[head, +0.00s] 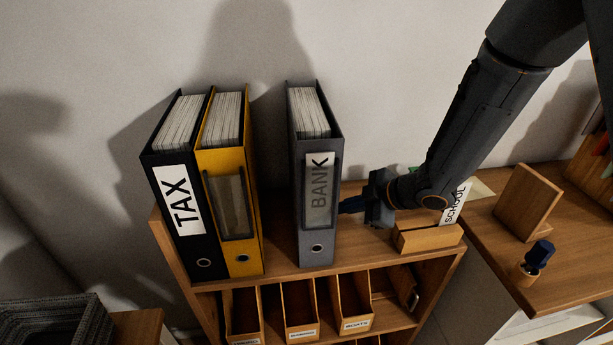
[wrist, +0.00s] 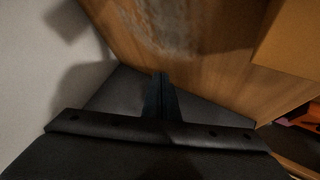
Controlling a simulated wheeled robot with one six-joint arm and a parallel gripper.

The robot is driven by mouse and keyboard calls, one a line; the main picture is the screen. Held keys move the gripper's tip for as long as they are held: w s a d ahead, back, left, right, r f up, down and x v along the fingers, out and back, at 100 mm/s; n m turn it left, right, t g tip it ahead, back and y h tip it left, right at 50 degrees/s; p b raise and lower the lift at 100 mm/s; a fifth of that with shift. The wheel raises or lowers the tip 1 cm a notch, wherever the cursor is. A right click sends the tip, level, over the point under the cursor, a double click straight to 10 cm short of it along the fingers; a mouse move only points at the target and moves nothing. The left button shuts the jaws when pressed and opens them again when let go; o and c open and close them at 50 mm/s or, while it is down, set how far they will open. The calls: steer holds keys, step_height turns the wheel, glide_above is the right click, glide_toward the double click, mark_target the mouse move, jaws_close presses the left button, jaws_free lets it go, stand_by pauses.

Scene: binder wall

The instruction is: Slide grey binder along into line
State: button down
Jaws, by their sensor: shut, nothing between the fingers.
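The grey binder (head: 316,185), labelled BANK, stands upright on the wooden shelf top, with a gap between it and the yellow binder (head: 228,190) to its left. The black TAX binder (head: 178,200) stands against the yellow one at the far left. My gripper (head: 346,206) is shut and empty at the right side of the grey binder, low down. Its tips are at or very near that side; I cannot tell whether they touch. In the wrist view the shut fingers (wrist: 160,98) show in the middle, in shadow. I cannot make out the grey binder clearly there.
Labelled magazine files (head: 300,312) fill the cubbies below. A wooden stand (head: 526,202) and a blue-topped stamp (head: 538,258) are on the right-hand surface. The wall is close behind.

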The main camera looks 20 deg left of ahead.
steer(key=shift+s+a+b, duration=0.1)
steer(key=shift+s+a, duration=0.8)
steer(key=shift+a, duration=0.5)
steer(key=shift+s+a+b, duration=0.15)
steer(key=shift+s+a, duration=0.75)
steer(key=shift+a, duration=0.5)
steer(key=shift+s+a+b, duration=0.1)
steer(key=shift+s+a, duration=0.8)
steer(key=shift+a, duration=0.5)
steer(key=shift+w+d+p, duration=0.25)
steer(key=shift+w+d, duration=0.2)
steer(key=shift+d, duration=0.3)
steer(key=shift+w+d+p, duration=0.2)
steer(key=shift+w+d, duration=0.3)
steer(key=shift+d, duration=0.2)
steer(key=shift+w+d+p, duration=0.25)
steer(key=shift+w+d, duration=0.2)
steer(key=shift+d, duration=0.3)
step_height(320, 180, up, 10)
steer(key=p, duration=0.9)
steer(key=shift+r, duration=0.1)
